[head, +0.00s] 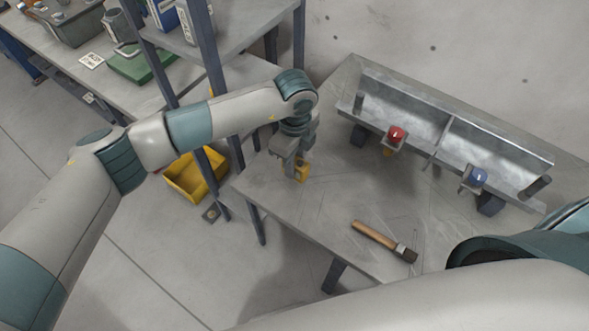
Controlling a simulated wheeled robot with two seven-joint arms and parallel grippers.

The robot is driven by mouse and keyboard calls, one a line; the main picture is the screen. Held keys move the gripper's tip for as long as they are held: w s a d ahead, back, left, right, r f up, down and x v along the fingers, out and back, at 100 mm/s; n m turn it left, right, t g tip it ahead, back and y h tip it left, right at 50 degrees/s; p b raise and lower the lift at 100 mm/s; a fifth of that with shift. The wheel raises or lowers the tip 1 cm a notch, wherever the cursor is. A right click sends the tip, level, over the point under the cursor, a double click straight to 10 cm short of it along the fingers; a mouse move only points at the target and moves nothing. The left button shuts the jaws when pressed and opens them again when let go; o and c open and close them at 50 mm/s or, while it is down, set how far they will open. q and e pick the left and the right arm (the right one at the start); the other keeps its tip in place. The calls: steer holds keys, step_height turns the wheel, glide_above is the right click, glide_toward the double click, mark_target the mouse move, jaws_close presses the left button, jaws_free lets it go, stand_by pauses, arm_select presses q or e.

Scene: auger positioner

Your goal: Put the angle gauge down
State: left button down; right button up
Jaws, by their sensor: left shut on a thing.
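The angle gauge (302,173) is a small yellow piece at the left end of the grey metal table. My left gripper (296,168) points down over that end and is shut on the gauge, hiding part of it. I cannot tell whether the gauge touches the tabletop or hangs just above it. My right arm crosses the lower right of the head view, but its gripper is out of view.
On the table (285,215), a metal trough (455,125) with a red knob (396,134) and a blue knob (477,177) stands at the back. A wooden-handled brush (380,239) lies near the front. A yellow bin (190,177) sits below left. The tabletop's middle is clear.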

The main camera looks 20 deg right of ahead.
arm_select(q)
steer(key=shift+f+p, duration=0.45)
steer(key=shift+p, duration=0.05)
step_height(320, 180, down, 2)
steer(key=shift+p, duration=0.6)
steer(key=shift+f, duration=0.5)
steer(key=shift+f, duration=0.1)
steer(key=shift+f, duration=0.1)
steer(key=c, duration=1.4)
jaws_free()
steer(key=shift+o, duration=0.2)
steer(key=shift+r, duration=0.2)
